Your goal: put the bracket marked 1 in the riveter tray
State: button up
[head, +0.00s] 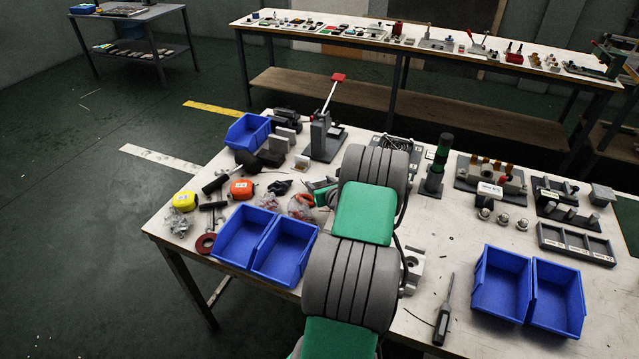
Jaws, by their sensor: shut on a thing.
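My grey and green arm (365,215) reaches up over the middle of the table. My gripper cannot be made out; the arm seems to hide it. I cannot pick out the bracket marked 1. A grey lever press with a red handle (338,78) stands at the back of the table. A grey divided tray (577,243) lies at the right. Blue bins stand in pairs at front left (243,237) and front right (501,284). No label I can read tells which one is the riveter tray.
Tape measures (241,189) and loose tools crowd the left. A long bench (450,62) stands behind.

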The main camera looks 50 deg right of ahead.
jog(key=shift+f, duration=0.15)
jog(key=o, duration=1.5)
